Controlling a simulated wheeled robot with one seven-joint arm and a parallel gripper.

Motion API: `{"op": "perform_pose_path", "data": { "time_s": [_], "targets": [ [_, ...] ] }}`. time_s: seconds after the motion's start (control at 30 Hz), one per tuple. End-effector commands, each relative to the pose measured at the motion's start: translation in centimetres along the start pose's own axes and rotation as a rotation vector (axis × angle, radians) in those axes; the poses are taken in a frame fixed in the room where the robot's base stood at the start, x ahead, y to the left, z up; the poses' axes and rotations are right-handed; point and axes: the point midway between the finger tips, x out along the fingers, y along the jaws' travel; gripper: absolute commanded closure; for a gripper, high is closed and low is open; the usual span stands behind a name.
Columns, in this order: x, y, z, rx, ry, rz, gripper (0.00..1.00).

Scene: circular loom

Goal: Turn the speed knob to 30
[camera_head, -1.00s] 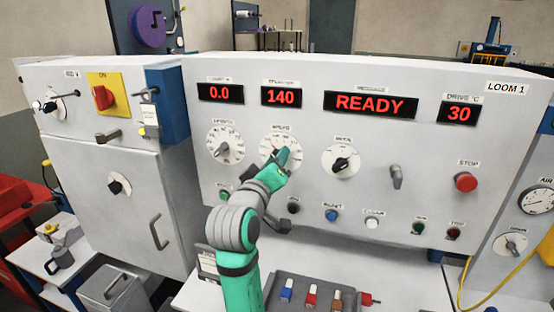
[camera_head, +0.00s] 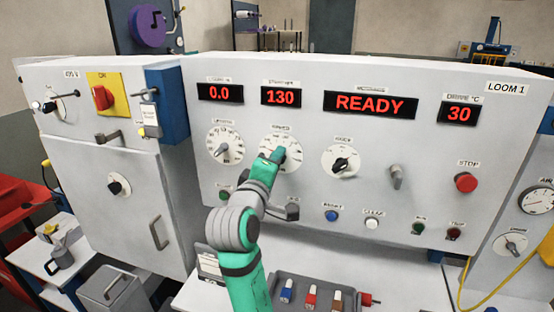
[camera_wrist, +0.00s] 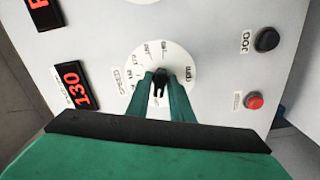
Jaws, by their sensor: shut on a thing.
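The speed knob is a dark knob (camera_wrist: 160,76) on a white round dial (camera_wrist: 140,57) with a printed scale; in the head view this dial (camera_head: 293,145) is the second from the left on the loom panel. My gripper (camera_wrist: 161,86) is shut on the knob, with one green finger on each side of it. In the head view my gripper (camera_head: 273,157) covers the knob and part of the dial. The red display above the dial (camera_head: 281,97) reads 130, and it also shows in the wrist view (camera_wrist: 74,85). The exact pointer position is hard to read.
Another dial (camera_head: 225,146) is close on the left and a mode-type dial (camera_head: 341,160) is on the right. Push buttons line the panel below, including a blue one (camera_head: 331,216). The red stop button (camera_head: 466,182) is far right. The READY display (camera_head: 370,104) is lit.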

Motion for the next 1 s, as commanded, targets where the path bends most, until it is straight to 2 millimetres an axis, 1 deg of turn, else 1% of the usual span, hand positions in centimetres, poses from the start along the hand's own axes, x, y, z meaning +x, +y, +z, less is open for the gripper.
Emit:
{"op": "perform_pose_path", "data": {
  "time_s": [0.07, 0.1, 0.13, 0.37, 0.47, 0.9, 1.0],
  "targets": [
    [0.0, 0.0, -0.1, -0.022, 0.003, 0.000, 1.00],
    [0.0, 0.0, -0.1, -0.019, 0.003, 0.000, 0.70],
    [0.0, 0.0, -0.1, -0.018, 0.003, 0.000, 0.69],
    [-0.1, -0.1, -0.3, -0.016, 0.004, -0.001, 0.69],
    [-0.4, -0.1, -0.3, -0.015, 0.005, 0.000, 0.69],
    [-5.8, 0.0, -0.2, -0.014, 0.004, 0.001, 0.69],
    [-6.7, 0.0, -0.1, -0.014, 0.002, 0.000, 0.69]
  ]
}}
